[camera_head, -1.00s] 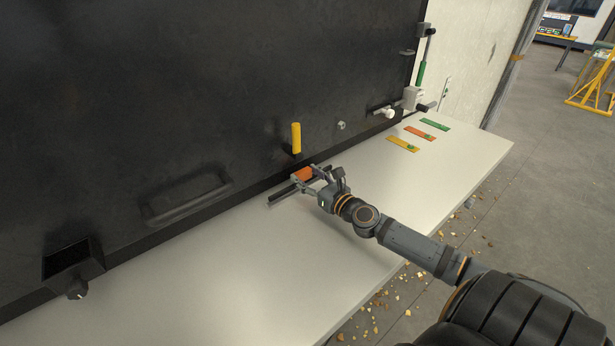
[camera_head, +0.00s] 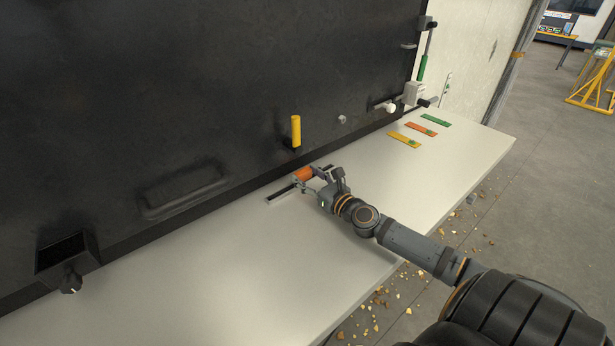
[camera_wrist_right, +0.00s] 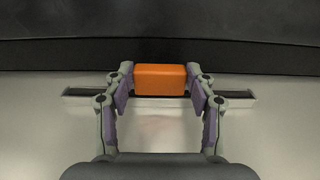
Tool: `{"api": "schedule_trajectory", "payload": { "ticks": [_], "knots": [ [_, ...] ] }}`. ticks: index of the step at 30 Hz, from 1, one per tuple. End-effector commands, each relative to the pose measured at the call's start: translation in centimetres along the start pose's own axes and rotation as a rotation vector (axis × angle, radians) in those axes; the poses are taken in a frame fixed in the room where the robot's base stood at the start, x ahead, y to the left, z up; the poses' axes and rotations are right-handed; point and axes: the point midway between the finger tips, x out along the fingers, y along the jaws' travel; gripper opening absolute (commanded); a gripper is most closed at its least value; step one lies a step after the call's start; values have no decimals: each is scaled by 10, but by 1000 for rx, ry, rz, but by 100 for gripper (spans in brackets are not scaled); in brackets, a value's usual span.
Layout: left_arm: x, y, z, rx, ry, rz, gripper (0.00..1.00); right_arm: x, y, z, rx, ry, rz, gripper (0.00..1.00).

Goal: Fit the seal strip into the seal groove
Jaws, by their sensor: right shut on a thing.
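My right gripper (camera_head: 306,177) is shut on an orange block (camera_head: 302,174), the grip of the dark seal strip (camera_head: 284,191). In the right wrist view the orange block (camera_wrist_right: 160,77) sits between the two fingers of the gripper (camera_wrist_right: 160,84). The strip's dark ends (camera_wrist_right: 82,94) show on both sides, lined up with the pale-rimmed seal groove (camera_wrist_right: 65,94) on the white ledge. The block and fingers hide the middle. I cannot tell how deep the strip sits. My left gripper is not in view.
The dark wall panel (camera_head: 200,80) rises right behind the groove. A yellow handle (camera_head: 295,131) stands out above it, with a recessed grip (camera_head: 185,190) to the left. Yellow, orange and green plates (camera_head: 421,129) lie farther right. The front of the ledge (camera_head: 250,260) is clear.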

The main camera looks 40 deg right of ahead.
Motion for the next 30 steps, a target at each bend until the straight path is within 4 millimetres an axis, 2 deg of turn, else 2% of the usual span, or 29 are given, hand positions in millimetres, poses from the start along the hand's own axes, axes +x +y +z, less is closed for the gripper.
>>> {"api": "schedule_trajectory", "payload": {
  "ticks": [4,5,10,20,26,27,28,30],
  "knots": [
    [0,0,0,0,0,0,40,0,0,0,0,0,0,23],
    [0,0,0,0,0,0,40,0,0,0,0,0,0,58],
    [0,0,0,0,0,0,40,0,0,0,0,0,0,82],
    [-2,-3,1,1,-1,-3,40,0,0,2,0,0,0,82],
    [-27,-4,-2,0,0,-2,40,0,0,30,0,0,1,82],
    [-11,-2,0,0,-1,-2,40,0,0,18,0,1,2,82],
    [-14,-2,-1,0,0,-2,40,0,0,25,-1,0,3,82],
    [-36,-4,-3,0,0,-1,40,0,0,48,0,0,1,82]
  ]
}}
